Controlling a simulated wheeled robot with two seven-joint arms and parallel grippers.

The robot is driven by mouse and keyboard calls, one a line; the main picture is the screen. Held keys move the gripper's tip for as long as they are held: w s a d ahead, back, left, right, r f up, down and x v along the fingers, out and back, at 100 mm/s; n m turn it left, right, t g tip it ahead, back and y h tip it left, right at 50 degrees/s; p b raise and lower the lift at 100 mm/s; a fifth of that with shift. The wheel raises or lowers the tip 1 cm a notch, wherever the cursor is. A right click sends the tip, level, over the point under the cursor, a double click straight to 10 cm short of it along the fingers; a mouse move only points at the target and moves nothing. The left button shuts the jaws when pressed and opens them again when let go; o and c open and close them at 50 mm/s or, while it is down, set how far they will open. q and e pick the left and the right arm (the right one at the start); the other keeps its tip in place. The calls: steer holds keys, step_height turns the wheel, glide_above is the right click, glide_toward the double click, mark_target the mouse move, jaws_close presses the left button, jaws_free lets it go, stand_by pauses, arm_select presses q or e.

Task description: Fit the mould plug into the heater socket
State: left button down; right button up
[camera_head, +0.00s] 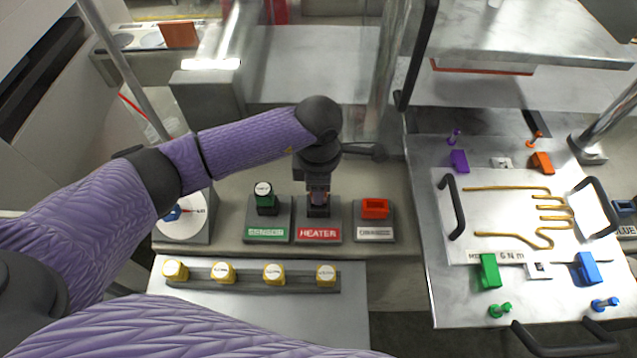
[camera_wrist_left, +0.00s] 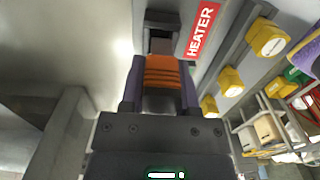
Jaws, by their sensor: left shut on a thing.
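My left gripper (camera_head: 318,197) is over the heater station, pointing down. It is shut on an orange ribbed plug, the mould plug (camera_wrist_left: 162,72), which sits between its two fingers in the left wrist view. The heater socket stands on a grey base with a red HEATER label (camera_head: 318,233); the label also shows in the left wrist view (camera_wrist_left: 202,30). The plug's front end is at or very close to the grey socket (camera_wrist_left: 160,44). The gripper hides most of the socket from above, and I cannot tell how far the plug is in. My right gripper is out of view.
A SENSOR station with a green plug (camera_head: 265,199) stands left of the heater, and a station with a red-orange part (camera_head: 375,208) stands right. A rail with several yellow knobs (camera_head: 274,274) lies in front. A metal plate (camera_head: 445,300) with coloured clamps is at the right.

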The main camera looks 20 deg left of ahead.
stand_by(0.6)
arm_select(q)
steer(key=shift+f, duration=0.15)
steer(key=shift+f+b, duration=0.35)
steer(key=shift+b, duration=0.2)
steer(key=shift+f+b, duration=1)
steer(key=shift+f, duration=0.15)
steer(key=shift+c, duration=1.3)
jaws_free()
step_height(320, 180, up, 10)
steer(key=shift+r+p, duration=0.1)
steer(key=shift+p, duration=0.85)
steer(key=shift+s, duration=0.1)
